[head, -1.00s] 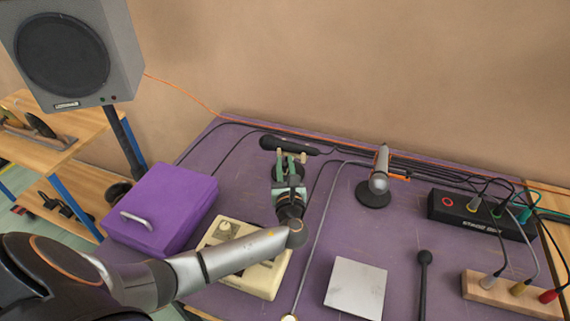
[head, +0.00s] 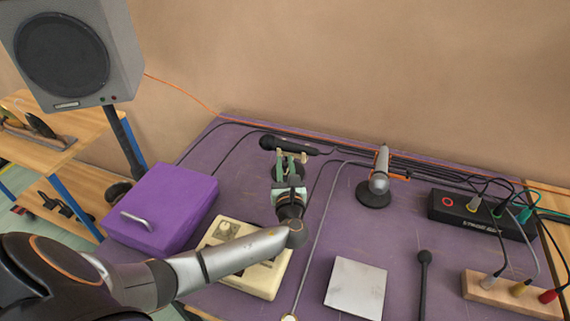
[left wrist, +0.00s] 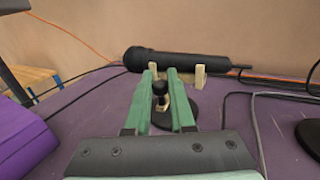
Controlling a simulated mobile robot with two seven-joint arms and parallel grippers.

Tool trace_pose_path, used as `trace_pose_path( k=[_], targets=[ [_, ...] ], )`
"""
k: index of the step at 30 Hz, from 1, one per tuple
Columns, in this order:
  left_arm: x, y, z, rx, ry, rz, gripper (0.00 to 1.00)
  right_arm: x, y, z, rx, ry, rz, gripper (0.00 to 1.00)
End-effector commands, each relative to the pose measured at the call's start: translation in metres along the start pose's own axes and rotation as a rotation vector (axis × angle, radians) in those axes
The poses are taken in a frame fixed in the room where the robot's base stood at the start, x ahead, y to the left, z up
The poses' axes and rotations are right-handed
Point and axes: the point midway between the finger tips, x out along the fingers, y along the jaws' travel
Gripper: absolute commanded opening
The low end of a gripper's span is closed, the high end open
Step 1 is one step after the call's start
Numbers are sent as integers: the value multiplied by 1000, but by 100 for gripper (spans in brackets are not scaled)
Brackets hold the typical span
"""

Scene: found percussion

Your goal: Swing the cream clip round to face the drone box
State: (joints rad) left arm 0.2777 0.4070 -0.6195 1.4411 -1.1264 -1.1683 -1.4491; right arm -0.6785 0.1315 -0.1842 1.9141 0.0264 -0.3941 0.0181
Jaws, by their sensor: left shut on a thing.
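The cream clip (left wrist: 199,77) is a small two-pronged piece over a dark round base (left wrist: 182,115). A black microphone (left wrist: 175,61) lies across just behind its prongs; whether it rests in them I cannot tell. My left gripper (left wrist: 166,88) has its green fingers shut on the clip's lower part, around a black knob with cream below it. In the head view the left gripper (head: 290,167) reaches the clip (head: 279,153) from the front and hides most of it. A cream box with a knob (head: 227,230), seemingly the drone box, lies partly under my left forearm. My right gripper is out of view.
A purple box (head: 165,205) stands left and a grey loudspeaker (head: 65,55) behind it. A silver microphone on a stand (head: 379,180), a black box (head: 470,214) and a metal plate (head: 356,287) are to the right. Cables run along the back.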

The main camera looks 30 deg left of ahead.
Motion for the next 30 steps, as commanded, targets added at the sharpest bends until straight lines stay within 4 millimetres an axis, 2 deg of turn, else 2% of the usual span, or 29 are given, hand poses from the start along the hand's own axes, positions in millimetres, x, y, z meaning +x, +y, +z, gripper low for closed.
trace_pose_path(
  k=[16,30],
  targets=[
    [-1,-2,-1,-1,3,30,0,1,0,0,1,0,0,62],
    [-1,-10,-3,-3,2,227,0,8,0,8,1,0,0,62]
  ],
)
